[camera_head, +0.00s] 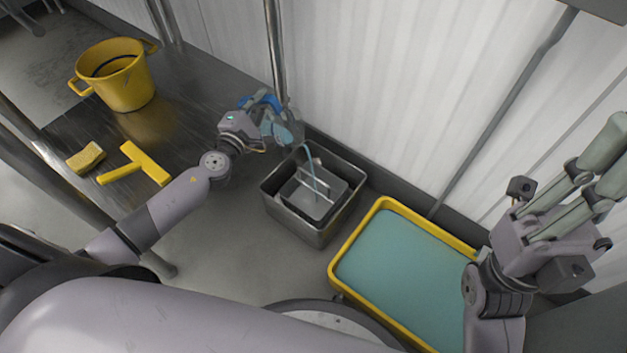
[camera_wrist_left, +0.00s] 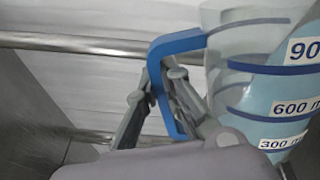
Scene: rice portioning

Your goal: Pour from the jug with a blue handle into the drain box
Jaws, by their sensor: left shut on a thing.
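My left gripper (camera_head: 268,124) is shut on the blue handle (camera_wrist_left: 180,42) of a clear jug (camera_head: 290,130). The jug, tilted, holds bluish liquid; its body (camera_wrist_left: 245,65) has blue bands and white volume labels in the left wrist view. A thin stream of liquid (camera_head: 309,165) falls from the jug into the metal drain box (camera_head: 293,226) below it. The drain box stands on the floor by the wall, with a lighter inner part inside. The jug is partly hidden by my gripper fingers. My right gripper (camera_head: 610,160) is raised at the right, its fingertips partly cut off, with nothing visible in it.
A yellow-rimmed tray of teal liquid (camera_head: 345,241) stands right of the drain box. On the metal table at left are a yellow bucket (camera_head: 128,88), a sponge (camera_head: 86,157) and a yellow squeegee-like tool (camera_head: 133,166). A vertical pole (camera_head: 275,50) stands behind the jug.

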